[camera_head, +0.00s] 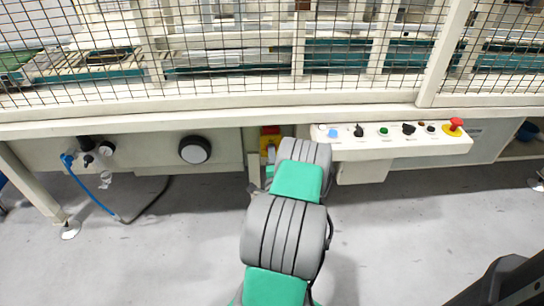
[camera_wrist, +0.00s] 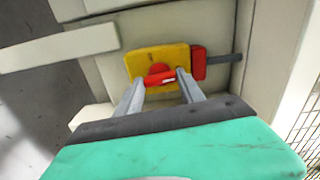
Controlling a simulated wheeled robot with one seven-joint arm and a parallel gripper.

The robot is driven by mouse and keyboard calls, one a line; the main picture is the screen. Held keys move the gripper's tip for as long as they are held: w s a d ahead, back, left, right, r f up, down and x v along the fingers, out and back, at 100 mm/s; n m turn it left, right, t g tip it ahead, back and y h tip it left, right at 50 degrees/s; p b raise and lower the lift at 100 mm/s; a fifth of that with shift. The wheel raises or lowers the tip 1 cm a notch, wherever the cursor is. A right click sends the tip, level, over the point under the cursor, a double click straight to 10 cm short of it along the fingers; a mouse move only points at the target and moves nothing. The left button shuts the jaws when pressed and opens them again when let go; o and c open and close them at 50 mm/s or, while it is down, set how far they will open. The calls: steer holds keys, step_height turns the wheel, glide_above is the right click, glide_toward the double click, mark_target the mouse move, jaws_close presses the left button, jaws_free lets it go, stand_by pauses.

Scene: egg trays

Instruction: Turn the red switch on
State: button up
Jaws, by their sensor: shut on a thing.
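The red switch (camera_wrist: 159,76) has a round base and a bar-shaped handle on a yellow plate (camera_wrist: 144,58). In the wrist view the handle lies crosswise, slightly tilted, with a small white mark on it. My gripper (camera_wrist: 160,78) has one finger at each end of the handle and is shut on it. In the head view the yellow plate (camera_head: 269,144) shows only partly beside my arm, below the machine's frame. My arm hides much of the gripper and switch there.
A red part (camera_wrist: 198,62) sits beside the yellow plate. In the head view a button panel (camera_head: 360,146) with a red emergency button (camera_head: 455,126) juts out at right. A round dial (camera_head: 194,150) and a blue hose (camera_head: 88,188) are at left. Grey floor lies below.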

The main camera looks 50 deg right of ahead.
steer(key=shift+m, duration=0.5)
steer(key=o, duration=1.4)
steer(key=shift+c, duration=0.2)
steer(key=b+v, duration=0.1)
steer(key=v, duration=0.7)
